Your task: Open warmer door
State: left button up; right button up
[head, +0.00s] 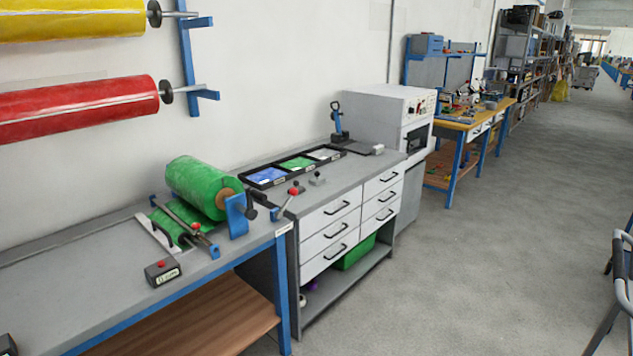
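The warmer appears to be the white box-shaped cabinet (372,113) standing past the far end of the grey drawer bench. Its narrow front faces the aisle on the right and is seen at a slant. A control panel (419,106) with small knobs or buttons is at the top of the front. Below it is the door (404,143) with a dark window (416,138). The door looks shut, but it is small and far off. Neither of my grippers shows in the head view.
A grey drawer bench (340,173) holds trays of blue, green and pale material. A nearer bench (110,270) carries a green film roll (203,187). A wooden-topped workbench (462,121) stands beyond the warmer. A dark-framed chair (622,265) is at the right edge. The aisle floor (480,265) is clear.

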aim_at(402, 137)
jog(key=i+l+z, duration=0.3)
jog(key=i, duration=0.5)
jog(key=i+l+z, duration=0.1)
jog(key=i+z, duration=0.15)
jog(key=i, duration=0.5)
jog(key=i+z, duration=0.3)
jog(key=i, duration=0.5)
jog(key=i+j+z, duration=0.3)
jog(key=i, duration=0.5)
